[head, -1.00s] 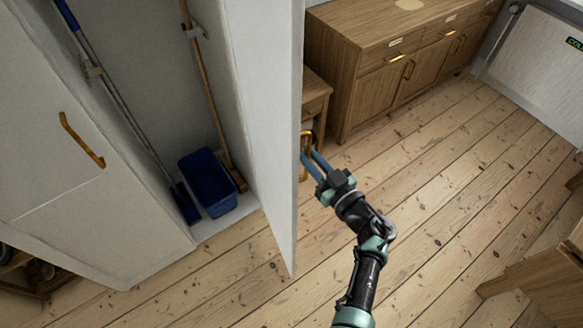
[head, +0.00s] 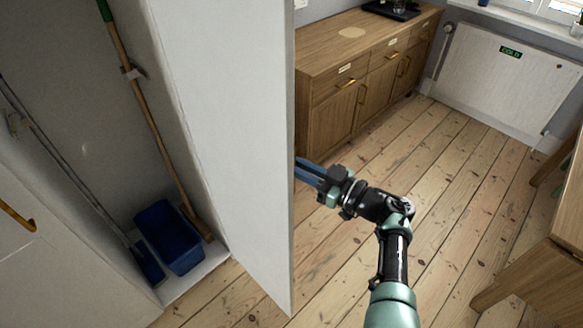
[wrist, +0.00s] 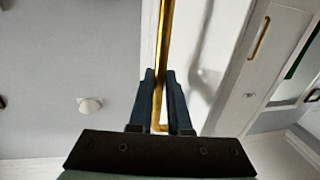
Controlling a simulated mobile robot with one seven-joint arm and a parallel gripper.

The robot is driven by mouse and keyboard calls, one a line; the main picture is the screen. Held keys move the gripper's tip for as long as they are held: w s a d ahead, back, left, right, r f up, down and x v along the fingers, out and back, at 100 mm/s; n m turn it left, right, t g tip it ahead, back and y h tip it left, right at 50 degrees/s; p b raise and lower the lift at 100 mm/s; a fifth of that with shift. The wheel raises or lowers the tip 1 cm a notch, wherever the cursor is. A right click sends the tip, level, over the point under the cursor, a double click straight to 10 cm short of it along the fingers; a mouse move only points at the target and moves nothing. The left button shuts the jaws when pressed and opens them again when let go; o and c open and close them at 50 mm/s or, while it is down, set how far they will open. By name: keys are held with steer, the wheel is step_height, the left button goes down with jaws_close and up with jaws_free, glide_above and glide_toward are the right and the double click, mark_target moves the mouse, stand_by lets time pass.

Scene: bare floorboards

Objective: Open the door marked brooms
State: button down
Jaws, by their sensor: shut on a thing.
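The white cupboard door (head: 235,130) stands wide open in the head view, swung out from the tall cupboard. No marking on it can be read from here. Inside the cupboard are a wooden broom handle (head: 145,95), a grey-handled tool (head: 65,165) and a blue bucket (head: 175,235). My gripper (head: 303,170) is at the far side of the door, its blue fingertips partly hidden by the door's edge. In the wrist view, the two blue fingers (wrist: 160,100) are shut on a brass bar handle (wrist: 164,50), which runs up between them.
The neighbouring white door at the left has its own brass handle (head: 17,214). A wooden sideboard (head: 350,80) stands behind, beside a white radiator (head: 507,80). A wooden piece of furniture (head: 545,250) is at the right. Bare floorboards (head: 430,160) are clear between.

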steer(key=shift+w+a+r, duration=0.1)
steer(key=shift+a+r, duration=0.15)
steer(key=shift+r, duration=0.05)
steer(key=c, duration=1.2)
jaws_free()
steer(key=shift+o, duration=0.2)
steer(key=shift+a+f, duration=0.1)
steer(key=shift+f, duration=0.05)
steer(key=v, duration=1.3)
steer(key=shift+w+a, duration=0.1)
steer(key=shift+w, duration=0.05)
